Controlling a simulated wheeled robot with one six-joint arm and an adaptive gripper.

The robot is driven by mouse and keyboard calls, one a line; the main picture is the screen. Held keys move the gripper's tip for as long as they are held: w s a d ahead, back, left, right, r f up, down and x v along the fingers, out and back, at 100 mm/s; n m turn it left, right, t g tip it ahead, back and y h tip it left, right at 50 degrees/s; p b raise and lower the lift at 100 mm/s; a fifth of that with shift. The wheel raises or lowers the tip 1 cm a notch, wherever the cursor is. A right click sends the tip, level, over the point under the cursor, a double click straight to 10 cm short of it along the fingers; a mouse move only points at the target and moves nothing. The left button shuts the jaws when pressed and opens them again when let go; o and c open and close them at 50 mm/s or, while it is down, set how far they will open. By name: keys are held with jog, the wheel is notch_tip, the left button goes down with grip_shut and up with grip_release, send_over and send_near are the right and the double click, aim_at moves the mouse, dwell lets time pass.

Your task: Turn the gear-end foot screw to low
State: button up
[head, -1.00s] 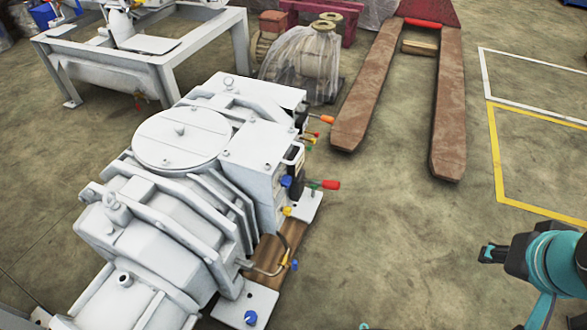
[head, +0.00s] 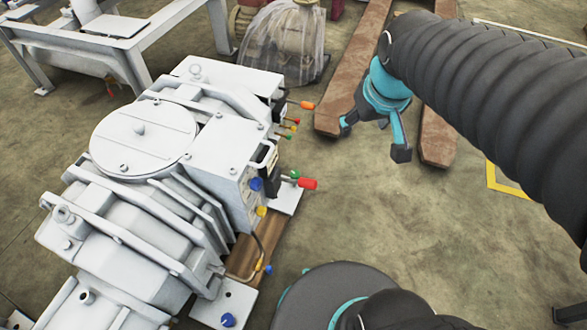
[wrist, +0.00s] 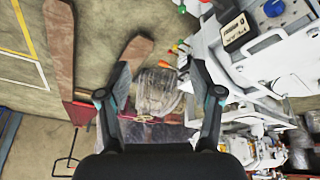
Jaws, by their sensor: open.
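The screw vacuum pump (head: 120,205) is a large white ribbed machine on the left of the head view, with foot plates at its lower edge. A blue-headed screw (head: 228,320) sits on the near foot plate (head: 240,300). Another blue knob (head: 256,184) shows beside the box-shaped end. I cannot tell which is the gear-end foot screw. My gripper (head: 374,140) is open and empty in the air, right of the pump and apart from it. In the wrist view my gripper's fingers (wrist: 159,68) are spread, and a blue knob (wrist: 275,8) shows at the upper right.
Red, orange and green-tipped handles (head: 306,184) stick out from the pump's right side. A white steel frame (head: 110,55) is at the upper left.

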jog(key=w+a+f+n+g, duration=0.1)
jog(key=w+f, duration=0.1)
jog(key=w, duration=0.3)
jog(key=w+a+f+n, duration=0.2)
jog(key=w+f, duration=0.1)
jog(key=w, duration=0.3)
jog(key=n+g, duration=0.3)
jog(key=n, duration=0.4)
send_over(295, 174)
notch_tip(295, 174, down, 33)
notch_tip(295, 174, down, 14)
jog(key=shift+w, duration=0.1)
